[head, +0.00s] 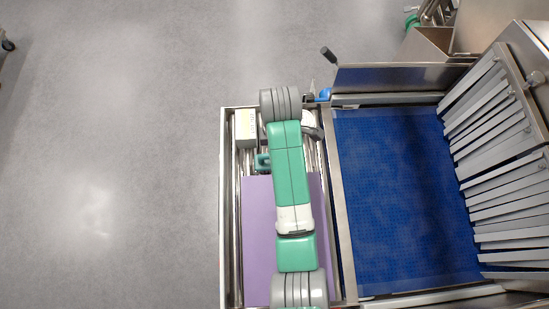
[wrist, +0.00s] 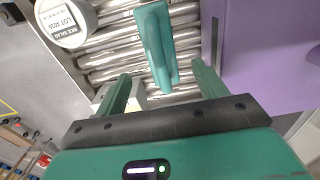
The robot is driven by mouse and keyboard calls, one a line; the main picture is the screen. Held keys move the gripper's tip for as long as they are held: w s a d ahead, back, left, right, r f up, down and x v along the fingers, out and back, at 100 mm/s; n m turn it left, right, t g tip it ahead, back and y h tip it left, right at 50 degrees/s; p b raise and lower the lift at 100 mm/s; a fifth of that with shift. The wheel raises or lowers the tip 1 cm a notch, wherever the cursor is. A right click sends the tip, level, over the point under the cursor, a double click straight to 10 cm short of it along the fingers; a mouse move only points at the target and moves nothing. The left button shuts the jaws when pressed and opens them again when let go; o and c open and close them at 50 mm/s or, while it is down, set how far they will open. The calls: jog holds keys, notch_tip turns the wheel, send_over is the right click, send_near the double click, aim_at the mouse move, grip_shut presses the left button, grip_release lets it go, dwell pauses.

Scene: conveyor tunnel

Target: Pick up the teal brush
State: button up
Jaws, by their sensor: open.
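The teal brush (wrist: 155,40) lies on metal rollers in the wrist view, its long body running from the top edge down towards my gripper. My gripper (wrist: 160,70) is open, with one green finger on each side of the brush's near end. The fingers look apart from the brush; their height above it is hard to judge. In the head view my arm covers much of this spot. A small teal shape shows at the arm's left edge, and I cannot tell whether it is the brush or my gripper.
A white tub (wrist: 65,20) labelled rice salad stands left of the brush. A purple sheet (wrist: 260,50) lies to its right, also in the head view (head: 258,240). A pale box (head: 246,125) sits at the rollers' far left. A blue belt (head: 400,200) lies right of the rollers.

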aim_at(262, 162)
notch_tip(262, 162, down, 7)
jog(key=shift+r+p, duration=0.15)
jog(key=shift+p, duration=0.2)
jog(key=c, duration=1.1)
